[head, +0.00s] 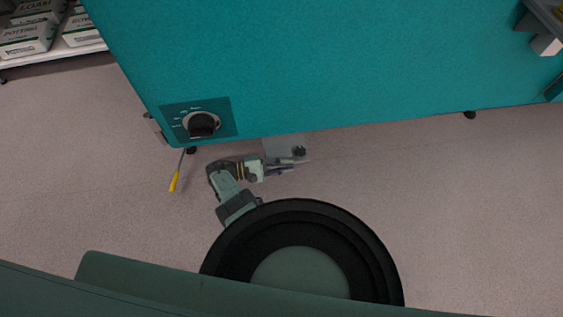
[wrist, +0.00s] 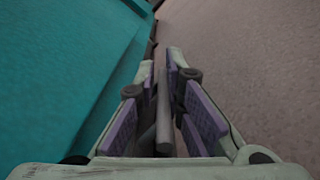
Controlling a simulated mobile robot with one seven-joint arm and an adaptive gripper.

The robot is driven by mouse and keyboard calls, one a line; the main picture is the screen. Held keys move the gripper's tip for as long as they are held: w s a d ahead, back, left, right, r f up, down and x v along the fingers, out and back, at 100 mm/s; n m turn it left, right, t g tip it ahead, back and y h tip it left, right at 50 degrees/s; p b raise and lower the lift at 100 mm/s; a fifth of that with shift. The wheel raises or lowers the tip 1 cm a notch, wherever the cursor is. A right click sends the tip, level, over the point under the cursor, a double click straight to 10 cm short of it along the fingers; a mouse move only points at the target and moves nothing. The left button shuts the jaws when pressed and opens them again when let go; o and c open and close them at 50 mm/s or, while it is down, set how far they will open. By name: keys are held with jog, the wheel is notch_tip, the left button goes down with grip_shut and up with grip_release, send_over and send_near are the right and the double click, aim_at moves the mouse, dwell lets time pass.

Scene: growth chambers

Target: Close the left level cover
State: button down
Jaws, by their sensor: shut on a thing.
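A small grey panel, likely the left level cover (head: 280,149), sticks out from below the lower edge of the teal chamber (head: 330,70), with a small dark knob at its right end. My gripper (head: 288,165) is beside this panel, low near the floor, its fingers pointing right. In the wrist view my gripper (wrist: 163,80) is shut on a thin dark grey piece (wrist: 163,115), which stands edge-on between the purple finger pads. This piece seems to be part of the cover; its far end and hinge are hidden.
A black dial (head: 202,124) sits on the chamber's lower left corner. A thin lever with a yellow end (head: 174,181) hangs or stands left of my arm. A white shelf (head: 60,53) with boxed bags is at the upper left. The floor (head: 460,210) to the right is clear.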

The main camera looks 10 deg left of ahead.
jog(key=shift+s+f, duration=0.15)
jog(key=shift+s, duration=0.05)
jog(key=c, duration=2)
grip_release()
jog(key=shift+o, duration=1.2)
jog(key=shift+w, duration=0.1)
